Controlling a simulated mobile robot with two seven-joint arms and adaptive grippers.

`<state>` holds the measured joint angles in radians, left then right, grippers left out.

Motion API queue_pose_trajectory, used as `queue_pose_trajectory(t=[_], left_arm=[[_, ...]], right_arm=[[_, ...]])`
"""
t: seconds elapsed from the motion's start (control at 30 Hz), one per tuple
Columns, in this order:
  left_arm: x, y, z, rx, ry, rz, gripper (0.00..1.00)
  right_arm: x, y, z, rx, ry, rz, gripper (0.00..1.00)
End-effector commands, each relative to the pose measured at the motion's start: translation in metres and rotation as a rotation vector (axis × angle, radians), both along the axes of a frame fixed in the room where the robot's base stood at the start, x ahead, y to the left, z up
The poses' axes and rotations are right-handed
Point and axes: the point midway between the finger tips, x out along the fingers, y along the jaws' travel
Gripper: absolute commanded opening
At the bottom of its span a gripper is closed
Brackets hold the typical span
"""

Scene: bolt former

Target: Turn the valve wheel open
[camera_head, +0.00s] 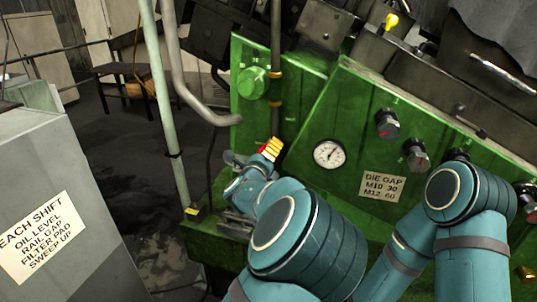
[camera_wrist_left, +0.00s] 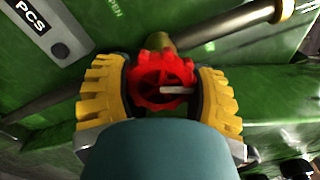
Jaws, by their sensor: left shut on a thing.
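The red valve wheel (camera_wrist_left: 152,68) shows in the left wrist view, toothed at its rim, with spokes and a pale bar across its middle. It sits at the end of a brass-coloured stem on a pipe. My left gripper (camera_wrist_left: 163,82) has one yellow ribbed finger on each side of the wheel and is shut on it. In the head view my left gripper (camera_head: 268,150) is at the green machine's front, left of the gauge, and mostly hides the wheel. My right arm shows at the right, but its gripper is not in view.
The green machine (camera_head: 300,120) carries a round gauge (camera_head: 328,153), several dark knobs and a "DIE GAP" plate (camera_head: 382,188). A grey cabinet (camera_head: 75,170) stands at left. Pale upright pipes stand between them.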

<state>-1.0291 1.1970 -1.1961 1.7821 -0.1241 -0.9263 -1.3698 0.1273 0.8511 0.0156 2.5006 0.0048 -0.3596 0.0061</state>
Motion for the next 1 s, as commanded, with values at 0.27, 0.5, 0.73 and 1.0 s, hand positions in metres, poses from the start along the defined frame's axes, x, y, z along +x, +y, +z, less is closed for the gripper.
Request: queue_pose_trajectory(t=[0.27,0.5,0.73,1.0], left_arm=[[0.0,0.001,-0.003,-0.168,0.054,0.001,0.24],[0.0,0.0,-0.003,-0.337,0.11,-0.001,0.24],[-0.001,0.0,-0.002,-0.465,0.152,0.0,0.24],[0.0,0.0,-0.002,-0.537,0.178,0.001,0.24]], right_arm=[[-0.004,0.001,-0.016,0.002,0.01,0.008,0.47],[-0.009,0.002,-0.031,0.005,0.02,0.016,0.47],[-0.007,0.001,-0.042,0.003,0.015,0.014,0.47],[-0.005,0.001,-0.048,0.003,0.011,0.014,0.47]])
